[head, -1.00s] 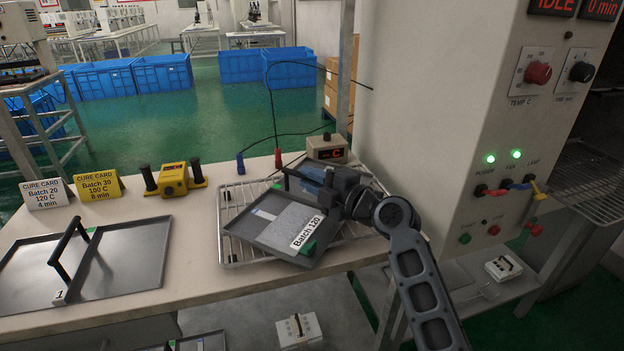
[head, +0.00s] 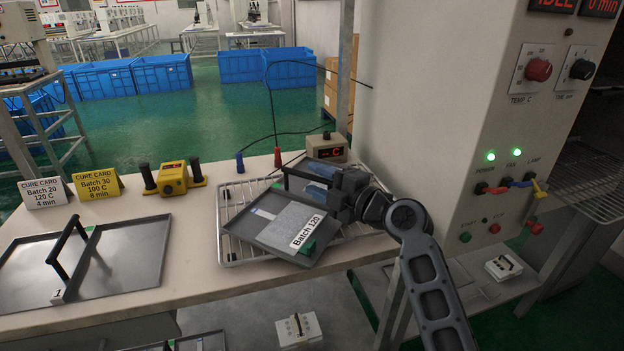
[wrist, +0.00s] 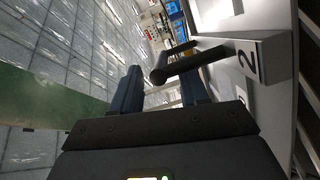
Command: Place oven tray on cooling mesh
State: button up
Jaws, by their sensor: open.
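The grey oven tray (head: 262,230) lies on the wire cooling mesh (head: 232,190), turned at an angle to it. It carries a pale sheet labelled "Batch 120" and a green patch. Its dark upright handle shows in the wrist view (wrist: 205,60), beside a plate marked 2. My gripper (head: 335,200) is at the tray's right side near the handle. In the wrist view my gripper's two blue-grey fingers (wrist: 162,92) are apart, with the handle's end showing between or just beyond them. Whether the handle touches a finger, I cannot tell.
A second tray (head: 130,265) marked 1 lies at left on the bench. The oven housing (head: 440,110) rises close at right. Bench space between the trays is clear.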

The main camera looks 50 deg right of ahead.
jog(key=s, duration=0.3)
jog(key=s+b, duration=0.1)
jog(key=s, duration=0.2)
jog(key=s+a+b, duration=0.1)
jog(key=s, duration=0.2)
jog(key=shift+s+r, duration=0.2)
jog(key=shift+s, duration=0.2)
